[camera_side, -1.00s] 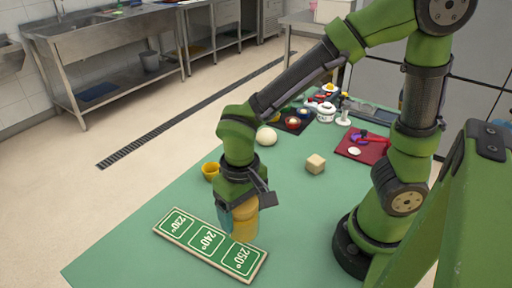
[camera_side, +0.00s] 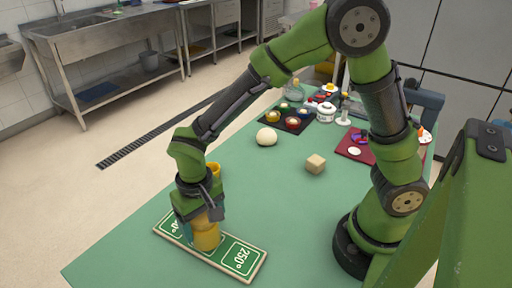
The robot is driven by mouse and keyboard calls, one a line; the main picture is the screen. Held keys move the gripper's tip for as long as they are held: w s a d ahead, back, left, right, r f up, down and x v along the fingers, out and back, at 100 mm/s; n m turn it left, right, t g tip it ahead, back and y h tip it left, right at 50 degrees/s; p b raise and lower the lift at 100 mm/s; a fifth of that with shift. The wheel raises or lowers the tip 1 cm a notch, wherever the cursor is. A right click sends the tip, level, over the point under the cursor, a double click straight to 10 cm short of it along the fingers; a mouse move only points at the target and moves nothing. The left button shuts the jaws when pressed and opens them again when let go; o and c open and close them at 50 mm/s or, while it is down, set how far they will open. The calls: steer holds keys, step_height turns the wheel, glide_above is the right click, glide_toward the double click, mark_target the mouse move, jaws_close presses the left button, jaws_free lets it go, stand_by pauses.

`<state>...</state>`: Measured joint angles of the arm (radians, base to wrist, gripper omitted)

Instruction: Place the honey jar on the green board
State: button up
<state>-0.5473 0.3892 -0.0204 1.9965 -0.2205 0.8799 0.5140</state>
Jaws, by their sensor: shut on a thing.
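The honey jar (camera_side: 207,236) is amber and upright, over the middle part of the green board. My gripper (camera_side: 206,212) is shut on its upper part. I cannot tell whether the jar's base touches the board. The green board (camera_side: 241,256) is a long panel with a pale rim, lying flat on the table. Its 250° section shows clearly on the right, the left section is partly covered, and the jar and gripper hide the middle section.
A dark tray (camera_side: 286,126) and a red board (camera_side: 352,149) hold small items. The table's front is clear.

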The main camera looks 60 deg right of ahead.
steer(key=shift+f, duration=0.1)
steer(key=o, duration=1.4)
step_height(320, 180, up, 11)
steer(key=shift+f, duration=0.1)
steer(key=shift+d+r, duration=0.1)
steer(key=shift+r, duration=0.6)
steer(key=s+d+r+t+y, duration=0.1)
steer(key=s+d+r+t, duration=0.2)
steer(key=d, duration=0.4)
steer(key=s+d+r+m+t+y, duration=0.1)
steer(key=s+d+r+t, duration=0.2)
steer(key=s+d, duration=0.3)
steer(key=shift+d+r+t, duration=0.4)
steer(key=shift+d+t, duration=0.2)
steer(key=shift+d, duration=0.7)
